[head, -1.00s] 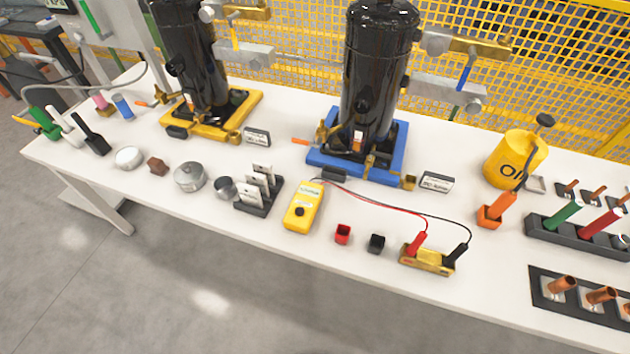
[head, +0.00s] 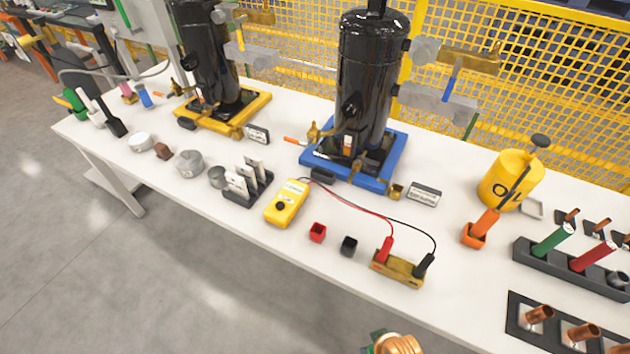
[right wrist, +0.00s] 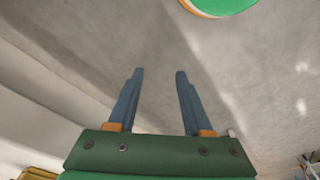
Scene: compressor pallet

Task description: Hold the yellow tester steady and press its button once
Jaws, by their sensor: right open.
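The yellow tester (head: 287,203) lies on the white table near its front edge, with a dark round button (head: 280,206) on its face. A red and a black lead run from it to two probes, red (head: 386,249) and black (head: 424,265), standing in a brass-coloured block (head: 398,268). In the right wrist view my right gripper (right wrist: 158,72) is open and empty, with bare floor beyond its fingers. No gripper fingers show in the head view, so my left gripper is not seen. Nothing touches the tester except its leads.
A red cup (head: 317,232) and a black cup (head: 348,246) stand right of the tester. A card rack (head: 248,182) is close on its left. A black compressor on a blue base (head: 385,178) stands behind. The floor (head: 180,260) before the table is clear.

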